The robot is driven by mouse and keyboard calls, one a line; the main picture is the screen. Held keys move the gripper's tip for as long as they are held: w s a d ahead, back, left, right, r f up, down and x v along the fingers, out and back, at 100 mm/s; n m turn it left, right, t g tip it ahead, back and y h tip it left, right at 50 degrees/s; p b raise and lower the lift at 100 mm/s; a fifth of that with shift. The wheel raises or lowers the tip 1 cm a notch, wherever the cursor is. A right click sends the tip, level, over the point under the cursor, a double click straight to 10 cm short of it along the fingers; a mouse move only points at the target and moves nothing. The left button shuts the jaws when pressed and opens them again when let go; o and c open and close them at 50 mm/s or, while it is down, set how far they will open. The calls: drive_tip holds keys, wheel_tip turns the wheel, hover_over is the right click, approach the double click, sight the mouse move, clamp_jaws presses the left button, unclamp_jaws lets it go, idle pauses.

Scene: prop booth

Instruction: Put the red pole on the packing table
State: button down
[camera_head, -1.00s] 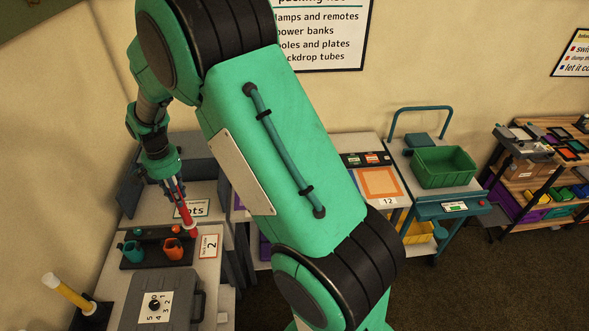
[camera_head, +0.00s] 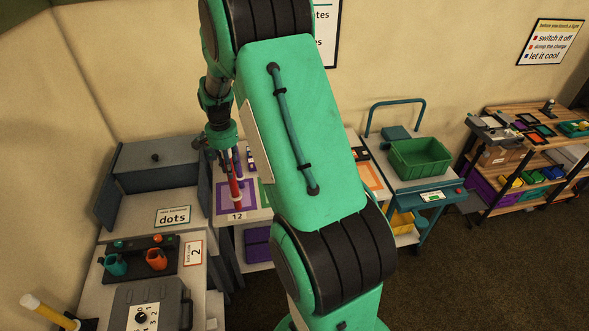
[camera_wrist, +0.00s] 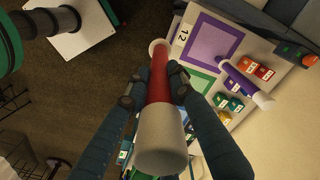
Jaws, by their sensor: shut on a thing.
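The red pole (camera_head: 236,188) has white ends and hangs roughly upright from my gripper (camera_head: 230,160) in the head view. In the wrist view my gripper (camera_wrist: 155,92) is shut around the red middle of the pole (camera_wrist: 158,72). A table with coloured squares and a "12" label, seemingly the packing table (camera_head: 222,222), is behind the pole in the head view. The pole's lower end overlaps the purple square (camera_head: 222,203); I cannot tell its height above the top. In the wrist view the table (camera_wrist: 254,46) lies to the right, and the pole's far end shows beside its edge.
A purple pole (camera_wrist: 243,82) and several small coloured cases (camera_wrist: 258,70) occupy the table. A cart with a green bin (camera_head: 420,158) stands right. My arm hides part of the table.

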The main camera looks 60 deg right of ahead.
sight(234, 191)
wheel_tip(234, 191, down, 12)
drive_tip(key=shift+a+f, duration=0.15)
drive_tip(key=shift+f, duration=0.1)
drive_tip(key=shift+w, duration=0.15)
drive_tip(key=w+d+p, duration=0.1)
drive_tip(key=w+d, duration=0.2)
drive_tip(key=w, duration=0.4)
drive_tip(key=w+d+f+p, duration=0.1)
drive_tip(key=w+d, duration=0.3)
drive_tip(key=w, duration=0.3)
drive_tip(key=shift+d+f, duration=0.25)
drive_tip(key=shift+d, duration=0.05)
drive_tip(key=shift+f+p, duration=0.55)
drive_tip(key=shift+f, duration=1.25)
drive_tip(key=c, duration=1.5)
unclamp_jaws()
